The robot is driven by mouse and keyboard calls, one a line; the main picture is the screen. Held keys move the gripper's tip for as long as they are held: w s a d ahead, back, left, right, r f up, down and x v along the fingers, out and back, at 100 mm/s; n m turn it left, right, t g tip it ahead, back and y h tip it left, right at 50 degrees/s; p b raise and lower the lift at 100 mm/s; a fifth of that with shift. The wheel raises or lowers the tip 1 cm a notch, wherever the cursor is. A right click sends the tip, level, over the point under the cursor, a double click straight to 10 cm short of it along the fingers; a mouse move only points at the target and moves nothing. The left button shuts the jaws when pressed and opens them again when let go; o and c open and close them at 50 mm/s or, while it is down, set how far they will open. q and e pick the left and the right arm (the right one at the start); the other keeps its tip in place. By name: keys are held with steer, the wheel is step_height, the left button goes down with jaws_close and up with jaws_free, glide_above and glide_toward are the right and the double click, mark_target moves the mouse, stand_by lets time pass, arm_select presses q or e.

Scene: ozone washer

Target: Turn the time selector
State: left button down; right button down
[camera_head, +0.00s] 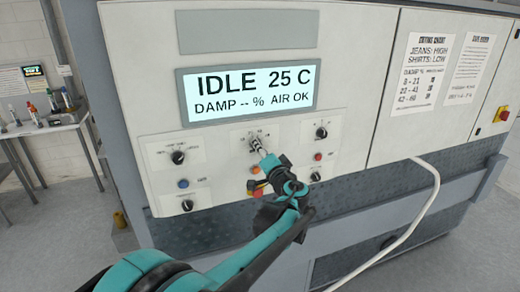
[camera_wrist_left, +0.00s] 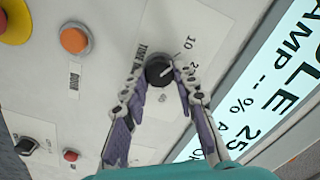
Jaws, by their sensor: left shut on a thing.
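The time selector (camera_wrist_left: 158,72) is a round black knob on the light front panel, with printed numbers beside it. My left gripper (camera_head: 258,147) reaches the upper middle of the control panel and mostly hides the knob in the head view. In the left wrist view, the left gripper (camera_wrist_left: 160,70) has its two fingertips on either side of the knob, shut on it. The exact pointer setting is too small to read. My right gripper is not in view.
The display (camera_head: 248,94) above reads IDLE 25 C, DAMP -- %, AIR OK. Other black knobs, such as the upper left knob (camera_head: 178,157) and upper right knob (camera_head: 321,132), flank the gripper. An orange button (camera_wrist_left: 74,40) is close by. A white hose (camera_head: 425,205) hangs at right.

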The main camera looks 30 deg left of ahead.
arm_select(q)
steer(key=shift+s+f, duration=0.1)
steer(key=shift+f, duration=0.05)
steer(key=c, duration=1.2)
jaws_free()
steer(key=v, duration=1.2)
